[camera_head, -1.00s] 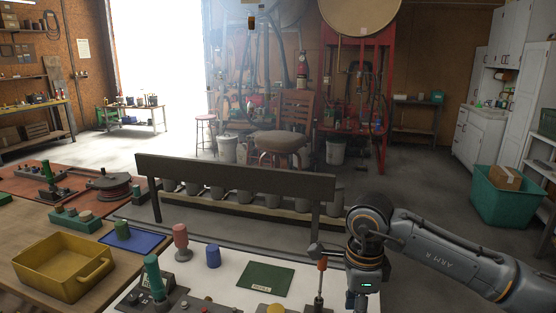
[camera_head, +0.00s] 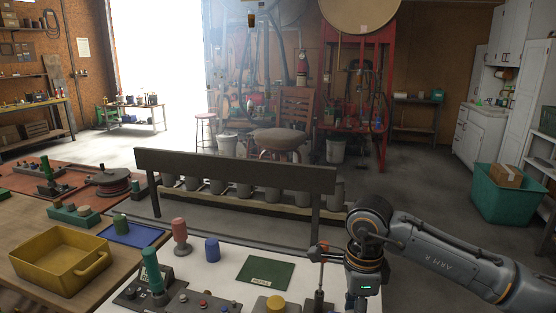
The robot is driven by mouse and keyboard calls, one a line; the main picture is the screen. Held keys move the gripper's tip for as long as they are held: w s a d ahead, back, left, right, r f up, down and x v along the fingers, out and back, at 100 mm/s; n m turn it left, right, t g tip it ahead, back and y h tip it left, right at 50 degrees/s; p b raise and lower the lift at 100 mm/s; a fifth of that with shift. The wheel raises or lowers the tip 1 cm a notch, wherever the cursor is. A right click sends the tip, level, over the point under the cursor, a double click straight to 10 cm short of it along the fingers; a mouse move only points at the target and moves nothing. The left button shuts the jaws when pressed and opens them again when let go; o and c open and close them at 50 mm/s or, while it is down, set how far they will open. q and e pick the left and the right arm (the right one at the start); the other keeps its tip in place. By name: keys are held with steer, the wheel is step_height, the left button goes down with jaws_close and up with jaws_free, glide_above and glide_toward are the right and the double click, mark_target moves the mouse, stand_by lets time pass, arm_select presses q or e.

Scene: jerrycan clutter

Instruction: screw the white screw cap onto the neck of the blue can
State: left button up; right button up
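My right arm comes in from the right and bends down at the table's right side. Its wrist reaches the bottom edge, and its fingers are cut off below the frame. My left arm and gripper do not show.
A green mat (camera_head: 265,272), a red peg-shaped piece (camera_head: 180,236) and a yellow round knob (camera_head: 276,305) are on the white table. A yellow bin (camera_head: 58,262) and a blue tray (camera_head: 133,235) stand to the left. A dark rail (camera_head: 235,171) runs behind the table.

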steer(key=c, duration=0.8)
steer(key=shift+m, duration=1.2)
steer(key=shift+c, duration=0.2)
steer(key=shift+m+b, duration=0.3)
steer(key=shift+m, duration=1)
steer(key=shift+m, duration=0.6)
steer(key=m, duration=0.3)
steer(key=shift+m, duration=0.4)
